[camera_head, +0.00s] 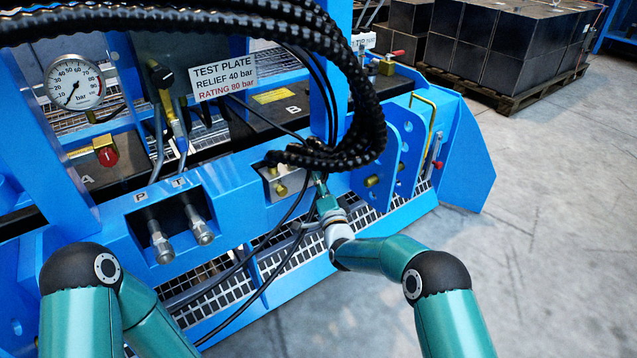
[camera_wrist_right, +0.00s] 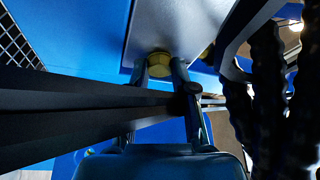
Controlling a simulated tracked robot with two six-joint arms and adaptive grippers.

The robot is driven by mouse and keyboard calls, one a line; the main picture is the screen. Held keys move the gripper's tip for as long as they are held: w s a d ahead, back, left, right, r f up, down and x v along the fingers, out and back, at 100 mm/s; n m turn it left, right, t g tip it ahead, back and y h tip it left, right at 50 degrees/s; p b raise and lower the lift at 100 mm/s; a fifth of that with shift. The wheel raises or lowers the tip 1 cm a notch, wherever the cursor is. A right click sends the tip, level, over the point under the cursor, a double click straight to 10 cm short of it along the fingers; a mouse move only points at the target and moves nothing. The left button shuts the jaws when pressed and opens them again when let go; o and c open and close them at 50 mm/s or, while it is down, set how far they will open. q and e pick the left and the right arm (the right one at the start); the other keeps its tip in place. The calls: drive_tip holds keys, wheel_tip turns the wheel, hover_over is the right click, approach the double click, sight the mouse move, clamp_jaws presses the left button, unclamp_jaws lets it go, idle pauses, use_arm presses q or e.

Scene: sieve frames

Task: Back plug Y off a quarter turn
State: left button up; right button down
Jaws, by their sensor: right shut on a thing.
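My right gripper (camera_wrist_right: 161,80) is shut on a brass hex plug in the right wrist view, with one finger on each side of it. The plug (camera_wrist_right: 159,62) sits against a grey metal block (camera_wrist_right: 172,25). No letter shows on it, so I cannot read whether it is Y. In the head view the right gripper (camera_head: 322,190) reaches up beside the grey block (camera_head: 293,178), under black hoses that partly hide it. Two brass fittings (camera_head: 281,189) show on that block's face. My left arm is at the lower left, but its gripper is out of view.
Thick black corrugated hoses (camera_head: 365,130) hang over the right gripper, and thin black cables (camera_head: 262,292) cross below. Ports marked P and T (camera_head: 199,225) stick out to the left. A pressure gauge (camera_head: 74,82) and a test plate (camera_head: 224,77) are further left.

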drive_tip(key=shift+s+a+f+n+y, duration=0.2)
drive_tip(key=shift+f+n+y, duration=0.25)
drive_tip(key=shift+n, duration=0.35)
drive_tip(key=shift+a, duration=0.1)
drive_tip(key=c, duration=1.1)
unclamp_jaws()
drive_tip(key=shift+w, duration=0.1)
drive_tip(key=shift+o, duration=0.8)
drive_tip(key=shift+d+r, duration=0.2)
drive_tip(key=v, duration=1.2)
drive_tip(key=shift+f, duration=0.25)
